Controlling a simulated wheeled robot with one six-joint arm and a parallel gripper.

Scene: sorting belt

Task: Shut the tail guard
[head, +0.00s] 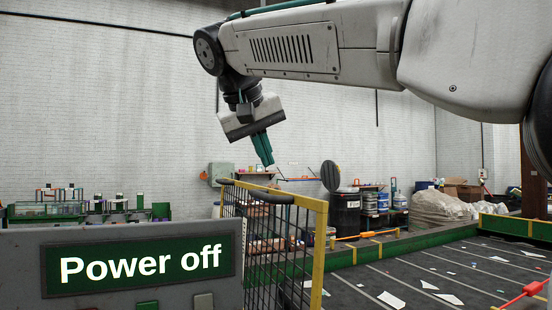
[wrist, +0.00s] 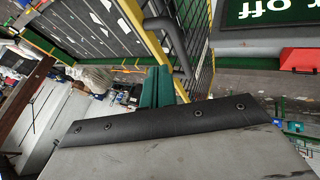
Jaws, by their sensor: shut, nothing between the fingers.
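The tail guard is a yellow-framed gate with dark mesh (head: 318,240), upright between the grey control panel and the belt. A black handle (head: 257,192) runs along its top edge. The wrist view shows the guard's yellow frame (wrist: 133,14) and its dark handle (wrist: 168,38) just beyond the fingertips. I cannot tell whether the guard is latched. My gripper (head: 268,163) has green fingers, shut and empty, pointing down above the handle and apart from it. It also shows in the wrist view (wrist: 158,70).
The control panel (head: 25,265) with a "Power off" sign (head: 140,264) stands at front left. The dark belt (head: 400,280) with paper scraps lies right of the guard. A red-ended bar (head: 532,289) is at lower right. Bins and sacks (head: 440,207) stand behind.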

